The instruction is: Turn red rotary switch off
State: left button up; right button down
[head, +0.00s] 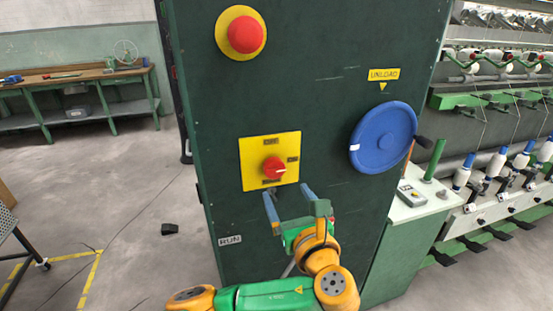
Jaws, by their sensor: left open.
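The red rotary switch (274,168) sits on a yellow square plate (256,150) on the front of a dark green cabinet (318,85). A pale pointer mark shows on the knob, aimed toward the right side of the plate. The plate's labels are too small to read. My left gripper (289,192) is open, with its two blue-grey fingers pointing up at the plate's lower edge, just below the knob. Nothing is between the fingers. I cannot tell how far the fingertips are from the panel. My right gripper is not in view.
A red push button (245,34) on a yellow disc is above the switch. A blue handwheel (383,137) sticks out at right, under an "UNLOAD" label (384,74). A grey control box (411,193) rests on a side ledge. A workbench (75,78) stands far left; the floor between is mostly clear.

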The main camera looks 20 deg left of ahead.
aim_at(276, 169)
pick_arm(q)
jog(key=r, duration=0.1)
jog(key=a+r+b, duration=0.1)
jog(key=r, duration=0.1)
jog(key=shift+w+a+t+y+b, duration=0.25)
jog(key=shift+w+t+y+b, duration=0.05)
jog(key=shift+w+y, duration=0.1)
jog(key=p+x, duration=0.1)
jog(key=x, duration=0.3)
jog(key=shift+w+a+p, duration=0.2)
jog(key=shift+w+p, duration=0.05)
jog(key=shift+p, duration=0.15)
jog(key=shift+f, duration=0.1)
jog(key=c, duration=1.4)
jog(key=shift+o, duration=0.2)
